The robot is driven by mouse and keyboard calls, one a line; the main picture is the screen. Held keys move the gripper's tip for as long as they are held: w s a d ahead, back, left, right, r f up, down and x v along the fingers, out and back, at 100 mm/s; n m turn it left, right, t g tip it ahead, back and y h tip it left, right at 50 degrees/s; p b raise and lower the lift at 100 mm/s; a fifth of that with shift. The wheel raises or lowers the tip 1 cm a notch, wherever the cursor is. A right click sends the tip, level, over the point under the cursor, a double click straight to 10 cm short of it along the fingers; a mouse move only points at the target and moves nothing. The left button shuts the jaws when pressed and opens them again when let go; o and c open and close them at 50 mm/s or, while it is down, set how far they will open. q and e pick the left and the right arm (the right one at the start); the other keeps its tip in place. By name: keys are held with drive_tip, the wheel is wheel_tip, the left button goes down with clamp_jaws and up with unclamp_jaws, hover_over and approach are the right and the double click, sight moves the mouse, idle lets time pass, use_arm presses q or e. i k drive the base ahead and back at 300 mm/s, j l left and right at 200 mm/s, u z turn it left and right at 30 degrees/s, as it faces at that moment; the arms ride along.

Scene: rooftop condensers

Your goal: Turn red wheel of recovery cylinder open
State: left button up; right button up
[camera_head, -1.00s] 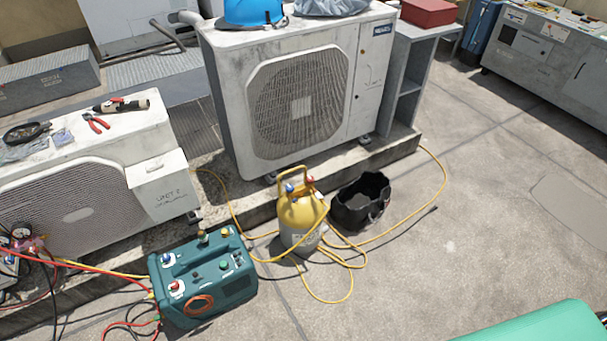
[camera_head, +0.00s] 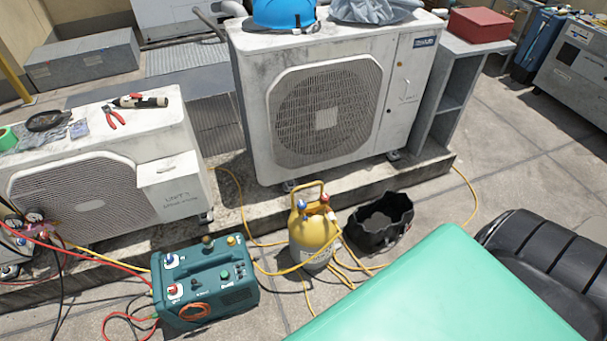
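The recovery cylinder (camera_head: 314,238) is yellow with a grey lower part and a yellow loop handle on top. It stands upright on the roof floor in front of the large condenser. Its small red wheel (camera_head: 324,198) is on the right of its top, and a blue wheel (camera_head: 301,204) is on the left. How far the red wheel is turned cannot be told at this size. Neither of my grippers is in view. A green and black part at the lower right, probably my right arm, covers the floor there.
A teal recovery machine (camera_head: 204,280) stands left of the cylinder, and a black open bag (camera_head: 381,222) right of it. Yellow hoses (camera_head: 272,272) lie around the cylinder's foot. The large condenser (camera_head: 404,100) and its concrete ledge (camera_head: 262,207) are behind. A smaller condenser (camera_head: 90,200) is at left.

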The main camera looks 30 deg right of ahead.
sight(324, 199)
drive_tip(key=i+l+u, duration=0.1)
drive_tip(key=l+u, duration=0.2)
drive_tip(key=l, duration=1.05)
drive_tip(key=k+l+u, duration=0.1)
drive_tip(key=l+u, duration=0.15)
drive_tip(key=l, duration=2.3)
drive_tip(key=k+l, duration=0.1)
drive_tip(key=l, duration=1.05)
